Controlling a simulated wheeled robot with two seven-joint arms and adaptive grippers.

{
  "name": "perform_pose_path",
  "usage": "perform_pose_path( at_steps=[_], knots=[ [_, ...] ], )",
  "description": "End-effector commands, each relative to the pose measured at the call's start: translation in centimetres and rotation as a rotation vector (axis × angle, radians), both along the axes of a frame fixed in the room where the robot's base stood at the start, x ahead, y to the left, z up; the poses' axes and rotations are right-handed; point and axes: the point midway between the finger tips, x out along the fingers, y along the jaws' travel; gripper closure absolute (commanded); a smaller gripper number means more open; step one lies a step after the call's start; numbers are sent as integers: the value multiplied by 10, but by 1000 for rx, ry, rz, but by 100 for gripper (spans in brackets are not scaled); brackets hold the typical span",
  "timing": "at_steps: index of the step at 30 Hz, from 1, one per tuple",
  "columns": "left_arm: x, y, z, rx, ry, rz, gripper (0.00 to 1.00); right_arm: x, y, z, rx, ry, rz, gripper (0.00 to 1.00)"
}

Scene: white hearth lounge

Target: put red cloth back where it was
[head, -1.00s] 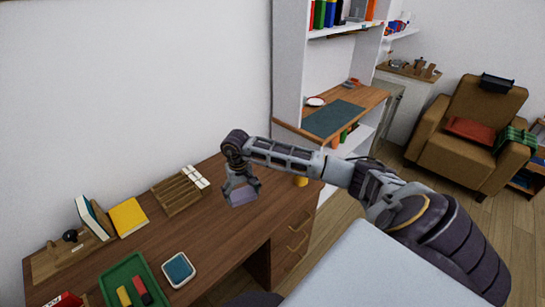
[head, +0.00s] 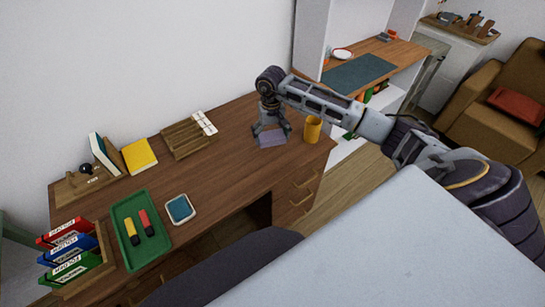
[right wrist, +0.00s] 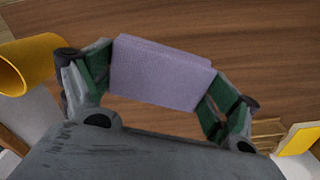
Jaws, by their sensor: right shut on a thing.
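My right gripper (head: 271,133) is shut on a pale purple, folded-looking block (right wrist: 160,72), low over the wooden desk. The block spans between the two fingers in the right wrist view; whether it touches the desk I cannot tell. No red cloth is in the gripper. A flat rust-red piece (head: 517,105), perhaps the red cloth, lies on the brown armchair (head: 487,125) at the right, far from the gripper. My left gripper is not in view.
A yellow mug (head: 312,130) stands close right of the gripper. The desk (head: 225,165) also bears a wooden rack (head: 186,138), yellow book (head: 139,155), green tray (head: 150,248), small blue-topped dish (head: 180,209) and several binders (head: 68,250). Desk between rack and gripper is clear.

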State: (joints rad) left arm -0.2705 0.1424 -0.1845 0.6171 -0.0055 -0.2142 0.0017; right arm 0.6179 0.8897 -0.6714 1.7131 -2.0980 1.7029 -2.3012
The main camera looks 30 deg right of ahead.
Motion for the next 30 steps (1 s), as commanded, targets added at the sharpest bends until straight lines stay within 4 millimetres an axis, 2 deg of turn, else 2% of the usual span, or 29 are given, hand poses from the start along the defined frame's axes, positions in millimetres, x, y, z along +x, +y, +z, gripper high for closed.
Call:
perform_pose_path(
  at_steps=[5,15,18,30],
  knots=[
    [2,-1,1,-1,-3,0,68,0,0,-9,0,1,-1,34],
    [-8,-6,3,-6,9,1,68,-1,1,-52,2,3,-1,34],
    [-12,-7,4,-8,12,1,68,0,0,-60,0,1,-2,34],
    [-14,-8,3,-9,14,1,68,0,0,-63,0,0,0,34]
  ],
)
